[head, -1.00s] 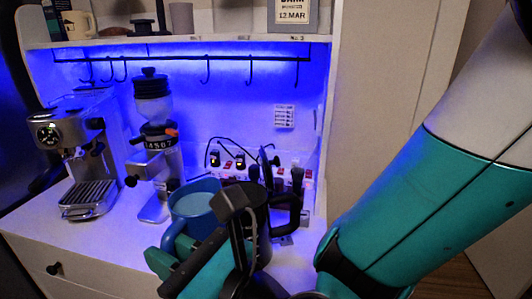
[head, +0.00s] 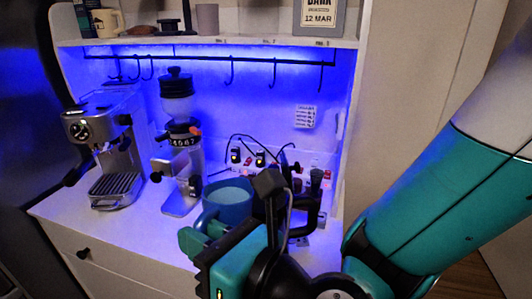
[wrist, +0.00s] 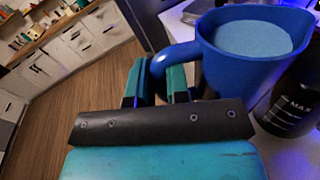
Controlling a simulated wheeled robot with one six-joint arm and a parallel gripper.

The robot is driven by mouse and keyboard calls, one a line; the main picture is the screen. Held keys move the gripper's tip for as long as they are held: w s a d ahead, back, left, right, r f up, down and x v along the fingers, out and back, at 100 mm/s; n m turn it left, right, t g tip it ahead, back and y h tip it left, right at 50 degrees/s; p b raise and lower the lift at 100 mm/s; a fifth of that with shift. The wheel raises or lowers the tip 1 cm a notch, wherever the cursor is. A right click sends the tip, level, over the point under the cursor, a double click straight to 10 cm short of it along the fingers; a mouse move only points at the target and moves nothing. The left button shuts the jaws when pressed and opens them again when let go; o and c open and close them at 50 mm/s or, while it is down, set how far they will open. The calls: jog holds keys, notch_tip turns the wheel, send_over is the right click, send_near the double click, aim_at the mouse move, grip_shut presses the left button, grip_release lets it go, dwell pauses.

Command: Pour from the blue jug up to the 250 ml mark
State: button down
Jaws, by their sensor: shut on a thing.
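The blue jug (head: 229,206) is in front of the grinder in the head view, with pale liquid inside its rim. In the wrist view the jug (wrist: 222,62) fills the upper right and looks close to upright. My gripper (wrist: 160,85) is shut on the jug's handle; in the head view my gripper (head: 205,240) covers the jug's lower part. A dark vessel with a "MAX" mark (wrist: 295,105) stands right beside the jug in the wrist view. I cannot make out a 250 ml mark, and the jug's base is hidden.
A silver espresso machine (head: 108,150) stands at the left and a grinder (head: 181,150) beside it. Power sockets and cables (head: 250,157) lie behind the jug. Hooks (head: 231,70) hang under the shelf (head: 210,42). The front left of the counter (head: 130,225) is clear.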

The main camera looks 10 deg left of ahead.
jog(key=shift+w+r, duration=0.2)
jog(key=shift+r, duration=0.05)
jog(key=shift+w+d+r+m+p, duration=0.2)
jog(key=shift+w+r+m+p, duration=0.55)
jog(key=shift+p, duration=0.7)
